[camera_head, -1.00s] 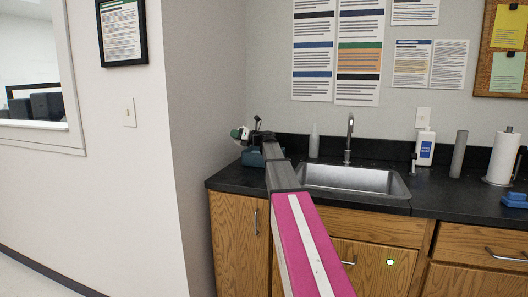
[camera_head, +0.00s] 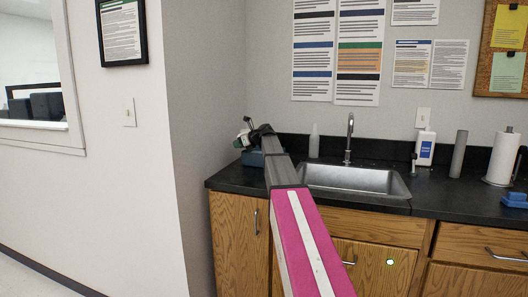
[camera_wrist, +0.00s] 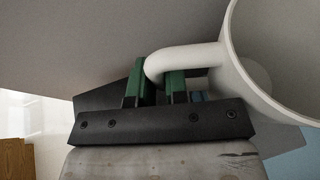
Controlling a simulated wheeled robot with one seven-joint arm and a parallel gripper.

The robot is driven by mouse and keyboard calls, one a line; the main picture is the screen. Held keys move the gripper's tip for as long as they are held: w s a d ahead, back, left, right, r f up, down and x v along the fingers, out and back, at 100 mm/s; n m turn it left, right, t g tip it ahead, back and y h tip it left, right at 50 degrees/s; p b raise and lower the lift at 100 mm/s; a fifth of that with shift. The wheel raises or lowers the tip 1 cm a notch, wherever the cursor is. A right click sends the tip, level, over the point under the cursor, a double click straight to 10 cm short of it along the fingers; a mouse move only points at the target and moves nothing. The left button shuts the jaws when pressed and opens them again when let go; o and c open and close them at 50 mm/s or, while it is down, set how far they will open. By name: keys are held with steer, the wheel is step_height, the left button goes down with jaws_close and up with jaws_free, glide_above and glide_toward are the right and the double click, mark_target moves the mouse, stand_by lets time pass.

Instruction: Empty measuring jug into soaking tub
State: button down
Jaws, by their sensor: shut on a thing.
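The white measuring jug (camera_wrist: 238,50) fills the right of the wrist view, its open mouth partly seen from the side. My gripper (camera_wrist: 157,80) has green fingers closed on the jug's curved handle. In the head view the small jug (camera_head: 243,138) is at the far end of my arm, tilted, above a blue-teal tub (camera_head: 251,159) on the left end of the counter. My arm hides part of the tub. I cannot see the jug's contents or any liquid stream.
A steel sink (camera_head: 350,180) lies right of my arm, with a faucet (camera_head: 349,140) behind it. A clear bottle (camera_head: 314,141) stands at the back. A soap bottle (camera_head: 424,148), grey cylinder (camera_head: 458,154) and paper roll (camera_head: 502,158) stand further right. A wall (camera_head: 205,150) is close at left.

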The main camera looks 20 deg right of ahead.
steer(key=shift+r, duration=1.5)
